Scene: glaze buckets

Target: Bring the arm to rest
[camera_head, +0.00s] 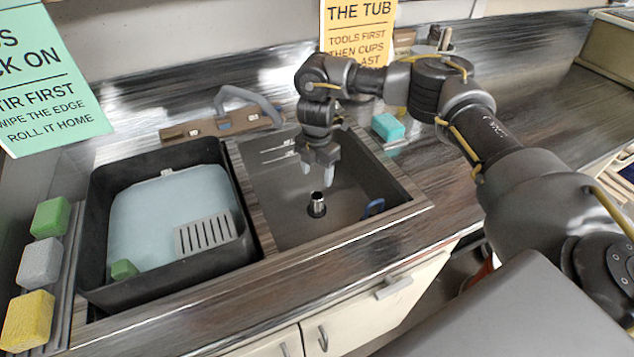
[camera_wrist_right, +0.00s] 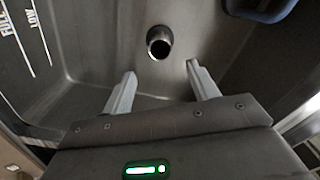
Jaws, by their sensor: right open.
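My right gripper (camera_head: 319,172) hangs over the right sink basin (camera_head: 270,215), pointing down. Its two pale fingers are apart with nothing between them; they also show in the right wrist view (camera_wrist_right: 158,90). A short metal drain pipe (camera_head: 317,205) stands in the basin floor just beyond the fingertips, and it shows in the wrist view (camera_wrist_right: 159,42) too. My right arm reaches in from the right edge. My left gripper is in neither view.
A black tub (camera_head: 97,215) left of the basin holds pale blue water, a grey slotted piece (camera_head: 205,234) and a green block (camera_head: 124,270). Three sponges, green (camera_head: 50,217), grey (camera_head: 41,262) and yellow (camera_head: 27,321), line the left.

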